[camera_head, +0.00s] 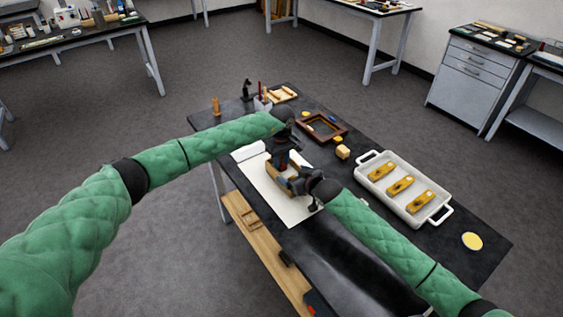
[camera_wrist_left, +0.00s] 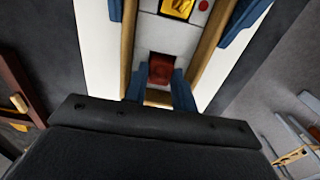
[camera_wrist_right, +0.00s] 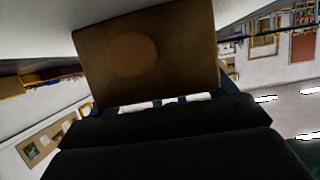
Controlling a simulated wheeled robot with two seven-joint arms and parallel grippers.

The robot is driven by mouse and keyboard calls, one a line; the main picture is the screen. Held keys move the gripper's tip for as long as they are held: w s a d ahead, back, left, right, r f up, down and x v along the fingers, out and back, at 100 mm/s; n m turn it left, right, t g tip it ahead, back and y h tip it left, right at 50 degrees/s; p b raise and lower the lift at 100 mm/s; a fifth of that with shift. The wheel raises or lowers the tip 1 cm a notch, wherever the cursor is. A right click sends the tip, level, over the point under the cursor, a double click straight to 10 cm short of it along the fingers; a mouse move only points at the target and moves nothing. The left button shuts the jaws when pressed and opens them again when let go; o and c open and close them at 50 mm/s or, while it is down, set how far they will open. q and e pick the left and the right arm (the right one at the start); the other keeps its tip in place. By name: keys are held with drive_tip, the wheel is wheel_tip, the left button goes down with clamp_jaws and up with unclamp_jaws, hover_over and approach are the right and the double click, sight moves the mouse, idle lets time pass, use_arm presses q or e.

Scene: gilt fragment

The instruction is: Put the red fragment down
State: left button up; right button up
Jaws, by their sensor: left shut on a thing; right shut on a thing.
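The red fragment (camera_wrist_left: 162,68) shows in the left wrist view between the blue fingertips of my left gripper (camera_wrist_left: 160,90), which is shut on it. It is over or inside a wooden box (camera_head: 294,186) with a pale grey inside; I cannot tell if it touches the floor. A yellow piece (camera_wrist_left: 178,8) and a red spot (camera_wrist_left: 203,5) show farther along. My right gripper (camera_head: 311,188) is shut at the box's near side. In the right wrist view a brown wooden panel (camera_wrist_right: 150,60) with a round mark fills the middle, close to its fingers.
A white sheet (camera_head: 257,178) lies under the box on the black table (camera_head: 470,268). To the right stands a white tray (camera_head: 437,213) with several yellowish wooden pieces. A brown frame (camera_head: 310,119), a small wooden block (camera_head: 343,152) and a yellow disc (camera_head: 472,240) lie around.

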sight(281, 162)
use_arm(q)
drive_tip(key=shift+f, duration=0.3)
drive_tip(key=o, duration=0.9)
drive_tip(key=shift+f, duration=0.1)
drive_tip(key=shift+o, duration=0.2)
wheel_tip(281, 162, up, 12)
use_arm(e)
drive_tip(key=o, duration=0.9)
drive_tip(key=shift+o, duration=0.2)
